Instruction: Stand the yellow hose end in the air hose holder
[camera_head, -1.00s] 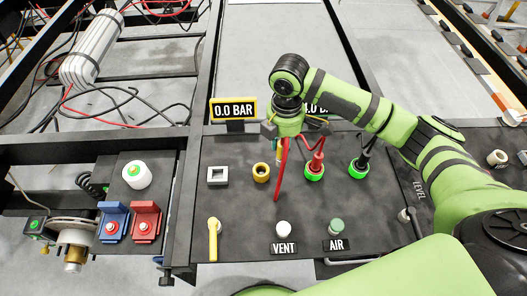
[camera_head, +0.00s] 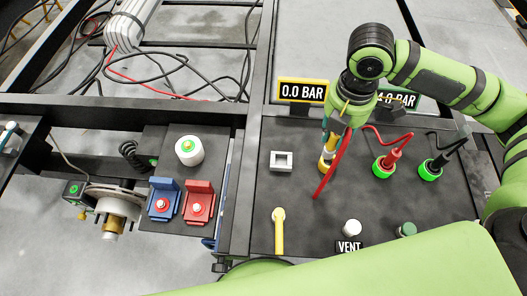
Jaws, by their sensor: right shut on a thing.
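My right gripper (camera_head: 331,146) points down at the back of the dark panel. It is shut on what looks like the yellow hose end (camera_head: 327,155), mostly hidden by the fingers. Just below it is a yellow ring socket (camera_head: 325,168), partly covered. I cannot tell whether the hose end is inside the ring or just above it. A grey-white square holder with a square hole (camera_head: 282,161) is left of the ring and looks empty. I cannot tell which of the two is the air hose holder. My left gripper is not in view.
A red hose (camera_head: 330,175) hangs in front of the gripper. Red (camera_head: 385,165) and black (camera_head: 431,168) hose plugs stand in green-ringed sockets on the right. A yellow lever (camera_head: 279,229) and the VENT knob (camera_head: 352,228) are in front. The 0.0 BAR display (camera_head: 302,91) stands behind.

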